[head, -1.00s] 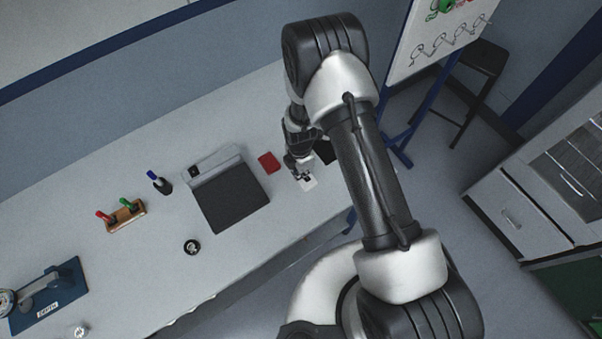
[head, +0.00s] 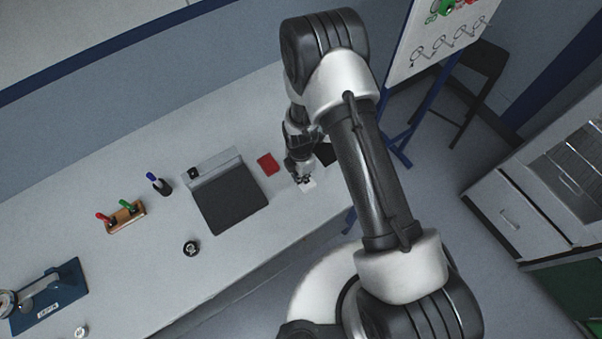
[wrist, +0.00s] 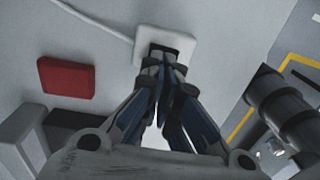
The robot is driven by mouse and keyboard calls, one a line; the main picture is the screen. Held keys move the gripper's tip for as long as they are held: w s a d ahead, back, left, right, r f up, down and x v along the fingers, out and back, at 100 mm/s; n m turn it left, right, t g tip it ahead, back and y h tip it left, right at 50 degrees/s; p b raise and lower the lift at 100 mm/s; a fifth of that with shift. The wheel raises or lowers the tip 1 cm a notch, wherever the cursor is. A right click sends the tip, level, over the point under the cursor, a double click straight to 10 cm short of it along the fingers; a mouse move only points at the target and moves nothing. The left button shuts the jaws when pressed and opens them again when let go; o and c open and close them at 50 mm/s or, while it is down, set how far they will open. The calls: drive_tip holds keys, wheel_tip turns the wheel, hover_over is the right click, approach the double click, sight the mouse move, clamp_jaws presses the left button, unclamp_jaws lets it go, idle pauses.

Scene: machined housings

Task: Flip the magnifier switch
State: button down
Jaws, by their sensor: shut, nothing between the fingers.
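A small white switch plate (wrist: 178,42) with a cable leading off to the upper left lies on the bench in the wrist view. It also shows at the bench's front right in the head view (head: 309,187), partly covered by my gripper. My gripper (wrist: 164,64) is shut and empty, fingers pointing down at the near part of the plate. In the head view my gripper (head: 303,178) is low over the plate. The fingertips hide the rocker on it, so its position and any contact cannot be told.
A red block (head: 268,164) lies left of the plate. Farther left is a dark pad (head: 232,200), then a marker holder (head: 163,188) and a wooden rack (head: 126,216). In the wrist view a black cylindrical thing (wrist: 282,107) stands close on the right, by a yellow line.

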drive_tip(key=w+a+r, duration=0.2)
drive_tip(key=w+r, duration=0.1)
drive_tip(key=r, duration=0.9)
drive_tip(key=shift+r, duration=0.3)
drive_tip(key=shift+w+a, duration=0.1)
drive_tip(key=s+d+r+m+t+b, duration=0.1)
drive_tip(key=s+d+r+m+b, duration=0.1)
drive_tip(key=d+r+m+b, duration=0.45)
drive_tip(key=s+d+r+m+t+b, duration=0.25)
drive_tip(key=r+m, duration=0.25)
drive_tip(key=r, duration=0.5)
drive_tip(key=s+d+m+b, duration=0.3)
drive_tip(key=s+m, duration=0.3)
drive_tip(key=s, duration=0.2)
drive_tip(key=s+d+r+m+t+b, duration=0.1)
drive_tip(key=s+d+m+b, duration=0.3)
drive_tip(key=s+m, duration=0.3)
drive_tip(key=shift+s+d+r, duration=0.2)
drive_tip(key=shift+s+d, duration=0.4)
drive_tip(key=shift+s, duration=0.65)
